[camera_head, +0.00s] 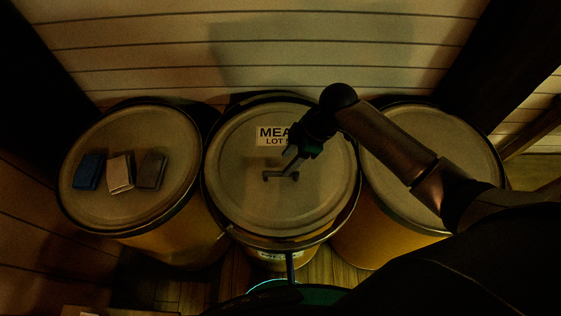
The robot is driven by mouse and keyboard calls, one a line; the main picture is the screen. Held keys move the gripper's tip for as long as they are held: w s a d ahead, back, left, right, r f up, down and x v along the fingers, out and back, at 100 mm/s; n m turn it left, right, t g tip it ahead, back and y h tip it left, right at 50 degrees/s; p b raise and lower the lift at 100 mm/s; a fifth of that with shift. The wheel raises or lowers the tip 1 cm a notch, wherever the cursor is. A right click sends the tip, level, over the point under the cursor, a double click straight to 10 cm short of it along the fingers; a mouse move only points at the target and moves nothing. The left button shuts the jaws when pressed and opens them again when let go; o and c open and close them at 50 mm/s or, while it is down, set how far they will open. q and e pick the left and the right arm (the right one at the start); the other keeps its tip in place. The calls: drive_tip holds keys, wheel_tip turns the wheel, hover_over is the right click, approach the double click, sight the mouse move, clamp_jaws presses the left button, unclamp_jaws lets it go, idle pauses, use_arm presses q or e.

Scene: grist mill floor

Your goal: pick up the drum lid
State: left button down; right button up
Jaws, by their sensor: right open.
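The drum lid (235,190) is a round, dull tan disc on the middle drum, with a dark rim around it. A white label with black lettering (268,135) lies on its far half, partly covered by my gripper. A small grey handle (281,176) shows near the lid's middle. My right gripper (291,161) reaches in from the right over the lid and is open, with its fingers close to the handle. I cannot tell whether they touch it. My left gripper is not in view.
A left drum (150,204) carries a blue block (89,171), a pale block (120,173) and a grey block (150,170). A right drum (470,150) stands partly behind my arm. A plank wall (150,50) rises close behind. A green-rimmed round thing (273,284) stands in front.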

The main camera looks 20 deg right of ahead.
drive_tip(key=x, duration=0.2)
drive_tip(key=d+b+x, duration=0.1)
drive_tip(key=x, duration=0.3)
drive_tip(key=shift+w+d+f+b, duration=0.1)
drive_tip(key=shift+w+f+b, duration=0.1)
drive_tip(key=shift+f+b, duration=0.25)
drive_tip(key=shift+f, duration=0.3)
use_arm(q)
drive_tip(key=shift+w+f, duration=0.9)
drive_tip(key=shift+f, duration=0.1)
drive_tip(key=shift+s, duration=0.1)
use_arm(e)
drive_tip(key=shift+c, duration=0.6)
clamp_jaws()
